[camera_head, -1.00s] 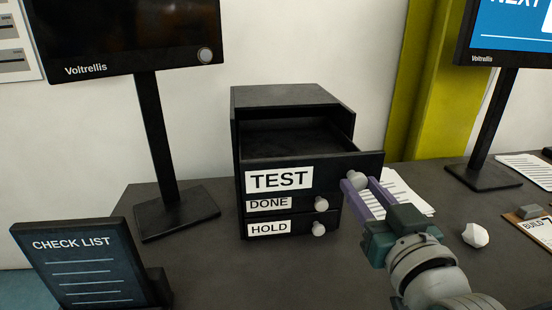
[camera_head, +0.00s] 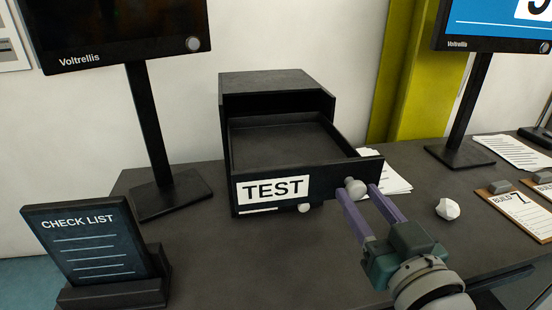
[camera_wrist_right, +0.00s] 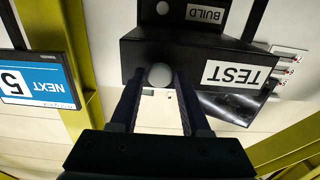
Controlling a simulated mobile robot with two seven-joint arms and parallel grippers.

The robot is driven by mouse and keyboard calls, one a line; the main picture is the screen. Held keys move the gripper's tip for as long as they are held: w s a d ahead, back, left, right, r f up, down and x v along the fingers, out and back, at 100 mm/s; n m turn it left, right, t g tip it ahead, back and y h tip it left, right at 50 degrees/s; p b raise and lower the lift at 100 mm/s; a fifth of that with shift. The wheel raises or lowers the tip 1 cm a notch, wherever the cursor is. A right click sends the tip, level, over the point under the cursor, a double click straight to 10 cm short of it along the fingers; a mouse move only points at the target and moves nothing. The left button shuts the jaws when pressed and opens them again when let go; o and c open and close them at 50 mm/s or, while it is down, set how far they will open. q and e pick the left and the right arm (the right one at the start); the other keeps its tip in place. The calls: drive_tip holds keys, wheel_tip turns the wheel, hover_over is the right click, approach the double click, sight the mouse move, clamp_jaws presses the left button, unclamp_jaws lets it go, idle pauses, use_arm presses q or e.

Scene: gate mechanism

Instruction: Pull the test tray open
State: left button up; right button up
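The test tray (camera_head: 320,179) is the top drawer of a black cabinet (camera_head: 275,82), with a white TEST label. It stands well out of the cabinet, and its bare inside floor shows. My right gripper (camera_head: 357,190) has its two purple fingers on either side of the tray's round grey knob (camera_head: 354,187), at the right of the tray front. My left gripper is not in view.
The lower drawers are mostly hidden by the tray; one knob (camera_head: 304,208) shows. A checklist stand (camera_head: 90,255) and a monitor stand (camera_head: 165,195) are on the left. Papers (camera_head: 390,180), a white lump (camera_head: 447,209) and clipboards (camera_head: 520,212) lie on the right. The desk in front of the tray is clear.

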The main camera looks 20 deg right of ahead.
drive_tip(key=o, duration=0.3)
drive_tip(key=v, duration=1)
drive_tip(key=shift+d, duration=0.1)
